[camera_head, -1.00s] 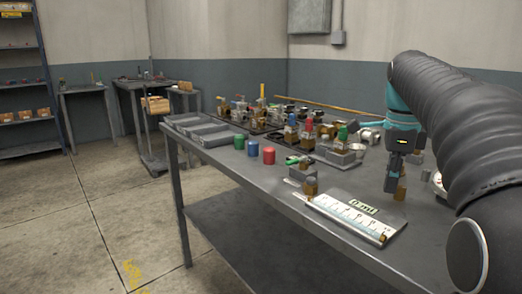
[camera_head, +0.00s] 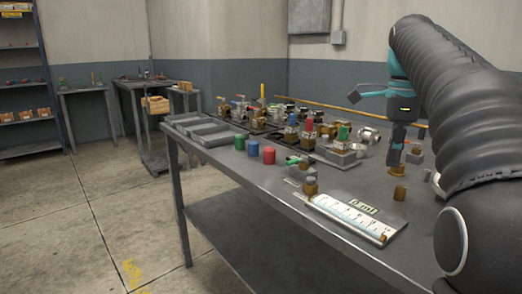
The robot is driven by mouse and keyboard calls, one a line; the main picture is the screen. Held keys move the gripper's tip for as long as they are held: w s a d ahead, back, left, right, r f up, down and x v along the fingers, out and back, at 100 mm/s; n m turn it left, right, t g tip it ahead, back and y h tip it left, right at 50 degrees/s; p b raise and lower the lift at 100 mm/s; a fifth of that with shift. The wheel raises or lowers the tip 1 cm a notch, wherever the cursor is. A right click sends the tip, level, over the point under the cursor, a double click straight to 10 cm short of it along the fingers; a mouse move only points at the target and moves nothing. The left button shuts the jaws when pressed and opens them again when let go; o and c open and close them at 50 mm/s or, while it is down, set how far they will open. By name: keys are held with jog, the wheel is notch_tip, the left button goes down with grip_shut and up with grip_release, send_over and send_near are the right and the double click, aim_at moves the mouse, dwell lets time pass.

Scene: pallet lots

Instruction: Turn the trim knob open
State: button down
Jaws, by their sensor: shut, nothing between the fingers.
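My gripper (camera_head: 394,158) is shut and empty, pointing down over the right part of the table. Its fingertips are above and a little left of a small brass knob-like piece (camera_head: 399,193), with a visible gap between them. Another brass knob-like piece (camera_head: 310,187) stands on a small grey block left of a white scale plate (camera_head: 352,217) with a small display. I cannot tell for sure which piece is the trim knob, nor how far it is turned.
The grey table (camera_head: 262,190) holds green, blue and red cylinders (camera_head: 268,156) near its front edge. Several valves and fittings crowd the back. A round metal part (camera_head: 369,136) and a grey block (camera_head: 343,156) stand left of my gripper. Grey trays (camera_head: 205,130) lie at the far left end.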

jog(key=shift+f, duration=0.1)
jog(key=shift+w+d+f+n+b, duration=0.15)
jog(key=shift+f+n+b, duration=0.25)
jog(key=shift+f+n, duration=0.6)
jog(key=shift+w+d+f+n+b, duration=0.15)
jog(key=shift+f+n+b, duration=0.25)
jog(key=shift+f+n, duration=0.6)
jog(key=shift+w+d+f+n+b, duration=0.15)
jog(key=shift+f+n+b, duration=0.25)
jog(key=shift+f+n, duration=0.6)
jog(key=shift+s+r+p, duration=0.15)
jog(key=shift+s+p, duration=0.5)
jog(key=shift+p, duration=0.45)
jog(key=shift+s+d, duration=0.15)
jog(key=shift+s, duration=0.2)
jog(key=shift+s+a, duration=0.2)
jog(key=shift+a, duration=0.1)
jog(key=shift+r, duration=2.9)
